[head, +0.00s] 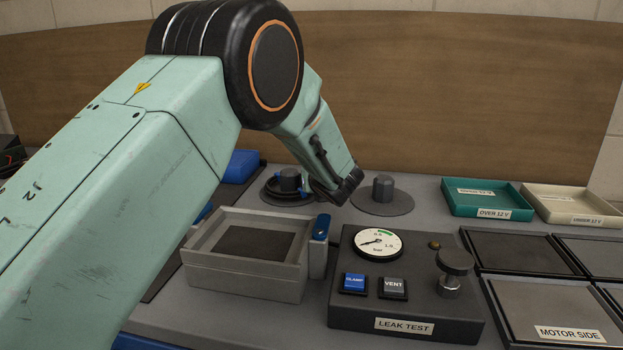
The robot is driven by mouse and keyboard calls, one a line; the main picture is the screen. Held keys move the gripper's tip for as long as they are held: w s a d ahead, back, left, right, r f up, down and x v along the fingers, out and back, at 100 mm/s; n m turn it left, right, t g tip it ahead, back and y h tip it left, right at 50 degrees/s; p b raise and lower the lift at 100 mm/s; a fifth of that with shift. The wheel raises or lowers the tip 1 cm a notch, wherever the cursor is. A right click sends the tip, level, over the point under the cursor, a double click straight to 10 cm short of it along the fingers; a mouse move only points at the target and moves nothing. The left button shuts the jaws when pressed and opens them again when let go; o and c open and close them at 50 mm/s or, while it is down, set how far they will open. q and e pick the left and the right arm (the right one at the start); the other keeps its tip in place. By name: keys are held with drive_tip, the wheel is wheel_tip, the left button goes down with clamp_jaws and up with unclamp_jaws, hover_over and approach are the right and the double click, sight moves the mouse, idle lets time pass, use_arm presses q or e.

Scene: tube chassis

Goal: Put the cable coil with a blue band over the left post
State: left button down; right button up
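The left post (289,178) is a short dark cylinder at the back of the bench. A black cable coil (268,187) with blue on it lies around the foot of this post, and the post's top stands up through it. My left gripper (334,190) reaches down at the coil's right side, between the left post and the right post (383,187). Its fingertips overlap the coil's right edge, and I cannot tell whether they grip it. The right post stands bare on a round grey base (398,204). My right gripper is out of view.
A grey open box (200,275) and a leak test panel (400,306) with a gauge and knob stand in front of the posts. A teal tray (460,208) and a cream tray (555,214) are at right, behind dark framed plates (520,254). A wooden board rises behind.

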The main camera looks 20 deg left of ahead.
use_arm(q)
drive_tip(key=shift+f+b, duration=0.3)
drive_tip(key=shift+b, duration=0.15)
idle(0.5)
drive_tip(key=c, duration=1.5)
unclamp_jaws()
drive_tip(key=shift+c, duration=0.2)
drive_tip(key=shift+d, duration=0.1)
drive_tip(key=shift+p+v, duration=0.55)
drive_tip(key=shift+v, duration=4.95)
drive_tip(key=shift+r, duration=0.1)
